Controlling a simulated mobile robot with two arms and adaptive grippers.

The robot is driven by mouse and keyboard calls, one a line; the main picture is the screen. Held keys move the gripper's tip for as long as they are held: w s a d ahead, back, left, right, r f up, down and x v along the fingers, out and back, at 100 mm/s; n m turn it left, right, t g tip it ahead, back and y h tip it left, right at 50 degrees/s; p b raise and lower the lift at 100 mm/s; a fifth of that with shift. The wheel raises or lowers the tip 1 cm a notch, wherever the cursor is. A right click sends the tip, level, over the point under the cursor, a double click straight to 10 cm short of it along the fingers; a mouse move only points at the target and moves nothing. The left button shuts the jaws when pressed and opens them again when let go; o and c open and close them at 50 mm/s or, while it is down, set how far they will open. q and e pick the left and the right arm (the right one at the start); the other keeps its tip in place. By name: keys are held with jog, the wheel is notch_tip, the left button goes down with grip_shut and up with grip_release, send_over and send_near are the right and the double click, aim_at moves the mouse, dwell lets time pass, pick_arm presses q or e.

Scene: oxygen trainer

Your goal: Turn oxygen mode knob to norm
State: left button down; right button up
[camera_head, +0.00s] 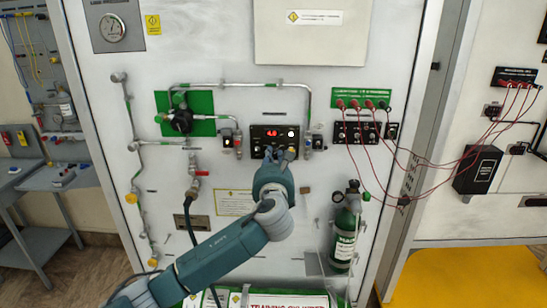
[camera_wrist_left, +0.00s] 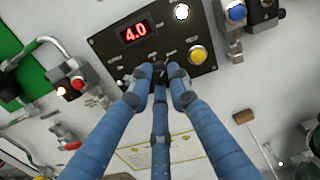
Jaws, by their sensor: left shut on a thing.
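The black oxygen control panel (camera_head: 262,134) is on the white wall board, with a red display and a lit white light. In the left wrist view the panel (camera_wrist_left: 107,43) reads 4.0 and has a yellow button (camera_wrist_left: 198,54) at its lower right. A small dark knob (camera_wrist_left: 159,68) is at the panel's lower middle. My left gripper (camera_head: 281,153) reaches up to the panel's lower edge. In the left wrist view its blue fingers (camera_wrist_left: 160,82) are closed around the knob and hide most of it. The knob's pointer and the printed labels cannot be read. My right gripper is not in view.
Left of the panel are a green plate with a black regulator (camera_head: 181,121) and a red-handled valve (camera_head: 199,173). To the right are red cables (camera_head: 372,104) and a green cylinder (camera_head: 346,235). A blue button (camera_wrist_left: 236,12) is close right of the panel.

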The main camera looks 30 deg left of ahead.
pick_arm(q)
jog(key=n, duration=0.5)
jog(key=shift+d+f, duration=0.1)
jog(key=shift+f, duration=0.15)
jog(key=n, duration=1.1)
jog(key=shift+n+h+b, duration=0.3)
jog(key=shift+h, duration=0.1)
jog(key=shift+r+n+b, duration=0.1)
jog(key=shift+n+b, duration=0.2)
jog(key=shift+n, duration=1.5)
jog(key=shift+r, duration=0.1)
jog(key=c, duration=1.6)
grip_release()
jog(key=shift+r, duration=0.1)
